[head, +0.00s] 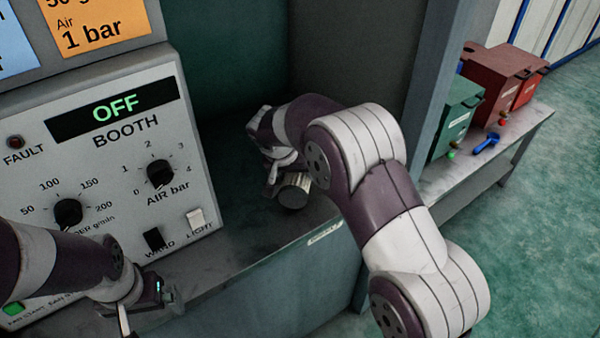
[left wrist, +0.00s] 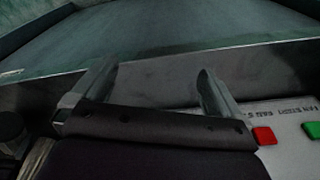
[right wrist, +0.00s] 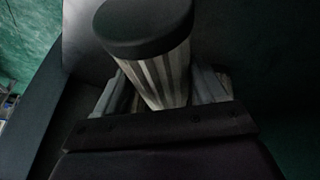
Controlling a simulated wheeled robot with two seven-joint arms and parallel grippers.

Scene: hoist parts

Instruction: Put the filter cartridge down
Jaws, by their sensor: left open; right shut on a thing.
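The filter cartridge (head: 294,190) is a pale pleated cylinder with a dark end cap. My right gripper (head: 275,177) is shut on it, inside the booth opening just above or at the grey ledge; I cannot tell whether the cartridge touches the ledge. In the right wrist view the cartridge (right wrist: 155,60) stands out between the fingers (right wrist: 165,92), its dark cap toward the camera's top. My left gripper (head: 143,310) is open and empty in front of the control panel's lower edge. Its two spread fingers show in the left wrist view (left wrist: 150,95).
The booth control panel (head: 110,150) with knobs and an OFF display stands at the left. A grey ledge (head: 235,235) runs below the booth opening. At the right, a bench (head: 460,160) holds a green box (head: 457,118), red boxes (head: 497,75) and a blue tool (head: 487,143).

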